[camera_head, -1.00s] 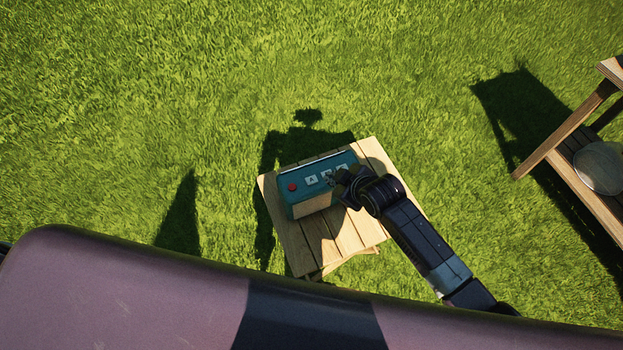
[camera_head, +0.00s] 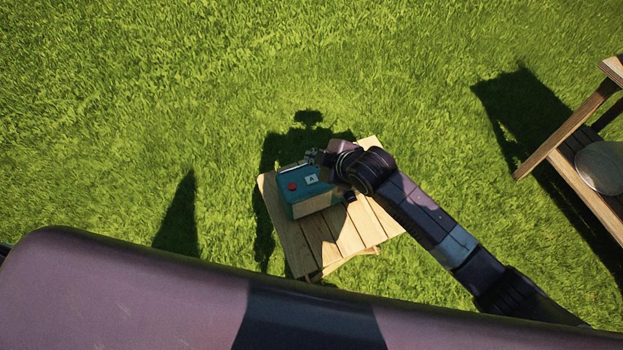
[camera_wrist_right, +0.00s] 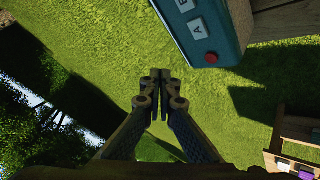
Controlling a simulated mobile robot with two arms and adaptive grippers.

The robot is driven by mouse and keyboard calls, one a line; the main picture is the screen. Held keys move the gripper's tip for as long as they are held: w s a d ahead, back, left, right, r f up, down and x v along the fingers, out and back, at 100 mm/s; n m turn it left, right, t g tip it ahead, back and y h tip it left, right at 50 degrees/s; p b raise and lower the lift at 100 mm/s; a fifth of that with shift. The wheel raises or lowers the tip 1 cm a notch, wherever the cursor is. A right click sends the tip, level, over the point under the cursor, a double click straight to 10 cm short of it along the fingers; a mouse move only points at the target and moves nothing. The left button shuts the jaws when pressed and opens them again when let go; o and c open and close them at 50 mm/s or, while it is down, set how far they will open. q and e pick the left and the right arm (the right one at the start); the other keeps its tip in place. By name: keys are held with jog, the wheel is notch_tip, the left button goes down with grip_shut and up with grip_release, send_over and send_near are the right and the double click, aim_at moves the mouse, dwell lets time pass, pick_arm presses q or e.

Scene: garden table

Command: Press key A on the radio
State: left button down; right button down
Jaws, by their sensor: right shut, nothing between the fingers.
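The teal radio (camera_head: 305,204) stands on a small slatted wooden table (camera_head: 322,242). Its pale key A (camera_head: 312,179) and red button (camera_head: 292,186) show on top; my right arm covers the keys to the right of A. My right gripper (camera_head: 312,156) is shut and empty, near the radio's far edge, beyond key A. In the right wrist view the closed fingertips (camera_wrist_right: 160,76) point over grass, apart from the radio (camera_wrist_right: 228,28). Key A (camera_wrist_right: 197,28) is to their upper right, with the red button (camera_wrist_right: 211,58) below it. My left gripper is out of view.
A wooden shelf unit (camera_head: 562,140) with a round plate-like item (camera_head: 600,168) stands at the right. Grass surrounds the table. The front part of the tabletop is clear. In the right wrist view, wooden furniture (camera_wrist_right: 290,135) shows at the lower right.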

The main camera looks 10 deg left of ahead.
aim_at(313, 181)
notch_tip(313, 181, down, 8)
jog(key=b, duration=0.6)
jog(key=shift+r+b, duration=0.25)
jog(key=shift+b, duration=0.05)
jog(key=shift+f, duration=0.3)
dwell(0.6)
jog(key=shift+f, duration=0.4)
jog(key=shift+f+b, duration=0.3)
jog(key=shift+f, duration=0.1)
dwell(0.4)
dwell(0.4)
jog(key=shift+r+p, duration=0.8)
jog(key=shift+p, duration=0.2)
jog(key=shift+r, duration=0.1)
